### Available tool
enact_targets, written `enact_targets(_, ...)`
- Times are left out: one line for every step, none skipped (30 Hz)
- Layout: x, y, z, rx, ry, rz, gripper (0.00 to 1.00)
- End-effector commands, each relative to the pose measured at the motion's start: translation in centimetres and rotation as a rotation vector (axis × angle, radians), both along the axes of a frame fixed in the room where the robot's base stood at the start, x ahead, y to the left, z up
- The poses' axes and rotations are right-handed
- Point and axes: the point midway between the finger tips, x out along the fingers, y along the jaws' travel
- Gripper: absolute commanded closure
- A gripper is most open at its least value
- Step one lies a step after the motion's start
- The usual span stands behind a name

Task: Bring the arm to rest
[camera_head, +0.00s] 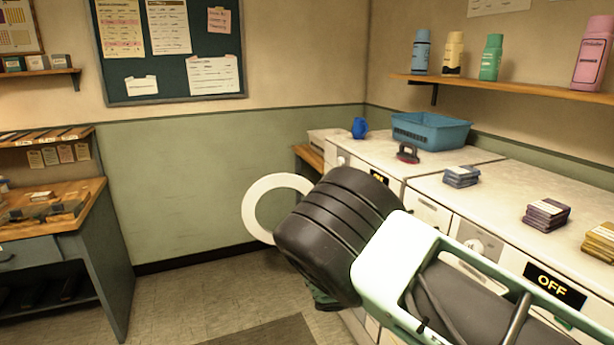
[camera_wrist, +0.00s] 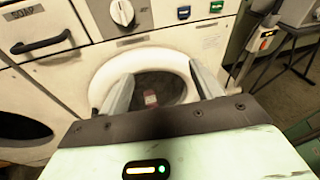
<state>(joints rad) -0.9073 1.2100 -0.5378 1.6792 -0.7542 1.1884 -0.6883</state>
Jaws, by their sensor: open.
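My gripper (camera_wrist: 163,86) shows in the wrist view with its two grey fingers spread apart and nothing between them. It points at a white machine front with a round white-rimmed opening (camera_wrist: 96,88), and the fingers overlap the rim in the picture. I cannot tell whether they touch it.
A white ring-shaped door (camera_head: 252,208) stands out beside my arm. A blue basket (camera_head: 432,131), blue stacks (camera_head: 461,177) and purple stacks (camera_head: 545,215) sit on the machine tops. A wooden workbench (camera_head: 85,205) stands at left. The floor (camera_head: 185,295) between is clear.

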Motion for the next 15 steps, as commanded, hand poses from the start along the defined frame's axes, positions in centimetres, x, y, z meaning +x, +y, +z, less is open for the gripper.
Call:
enact_targets(-1.6,0.1,0.2,0.105,-0.018,-0.061,0.35)
enact_targets(-2.5,0.3,0.1,0.166,-0.030,-0.097,0.35)
enact_targets(-3.8,0.8,0.2,0.243,-0.046,-0.142,0.35)
enact_targets(-4.8,1.2,0.2,0.298,-0.058,-0.177,0.35)
enact_targets(-5.8,1.7,0.3,0.352,-0.072,-0.211,0.35)
enact_targets(-7.0,2.4,0.6,0.423,-0.090,-0.256,0.35)
enact_targets(-7.9,2.9,0.9,0.474,-0.104,-0.288,0.35)
enact_targets(-8.8,3.5,1.2,0.524,-0.118,-0.322,0.35)
enact_targets(-10.1,4.4,1.7,0.590,-0.137,-0.364,0.35)
enact_targets(-11.0,5.0,2.2,0.637,-0.152,-0.396,0.35)
enact_targets(-11.8,5.7,2.7,0.683,-0.167,-0.426,0.35)
enact_targets(-13.0,6.5,3.5,0.742,-0.187,-0.467,0.35)
enact_targets(-13.9,7.1,4.1,0.785,-0.205,-0.498,0.35)
enact_targets(-14.7,7.8,4.7,0.827,-0.219,-0.527,0.35)
enact_targets(-15.9,8.5,5.6,0.879,-0.241,-0.566,0.35)
